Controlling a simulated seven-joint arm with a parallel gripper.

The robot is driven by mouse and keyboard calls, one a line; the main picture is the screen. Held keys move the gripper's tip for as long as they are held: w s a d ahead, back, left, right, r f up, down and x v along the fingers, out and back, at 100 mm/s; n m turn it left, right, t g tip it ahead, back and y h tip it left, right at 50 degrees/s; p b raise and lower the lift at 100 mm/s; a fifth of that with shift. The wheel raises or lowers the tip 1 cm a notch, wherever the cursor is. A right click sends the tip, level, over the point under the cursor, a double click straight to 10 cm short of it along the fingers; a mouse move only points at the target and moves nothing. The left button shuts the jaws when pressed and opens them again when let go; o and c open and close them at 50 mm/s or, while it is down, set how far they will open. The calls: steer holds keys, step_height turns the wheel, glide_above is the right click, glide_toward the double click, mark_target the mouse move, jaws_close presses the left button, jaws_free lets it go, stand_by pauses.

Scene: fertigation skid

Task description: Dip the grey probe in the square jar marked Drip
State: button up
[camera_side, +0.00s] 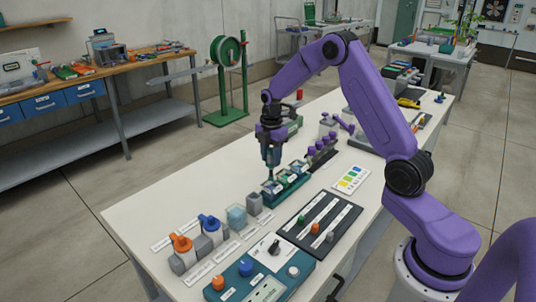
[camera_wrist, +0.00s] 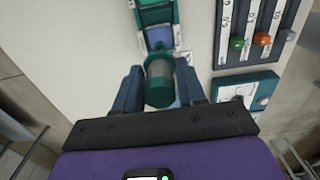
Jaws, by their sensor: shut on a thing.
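My gripper (camera_side: 270,163) is shut on the grey probe, a grey cylinder with a green collar (camera_wrist: 160,84) between the two fingers in the wrist view. In the side view the fingers hide most of the probe. They point down over the near end of a green rack (camera_side: 289,190) of square jars. The nearest jar (camera_side: 271,187) is directly below or just under the probe; I cannot tell whether the tip is inside it. A bluish jar (camera_wrist: 159,38) shows just beyond the probe in the wrist view. The Drip marking is not legible.
A dark slider panel (camera_side: 318,224) lies right of the rack. A teal control box (camera_side: 262,280) stands at the near end. Orange (camera_side: 181,243) and blue (camera_side: 209,222) valves stand left of it. A purple-topped rack (camera_side: 320,152) is behind. The table's left strip is clear.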

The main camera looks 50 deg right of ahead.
mark_target(271, 172)
steer(key=shift+f, duration=3.4)
stand_by(0.4)
steer(key=shift+r, duration=4.3)
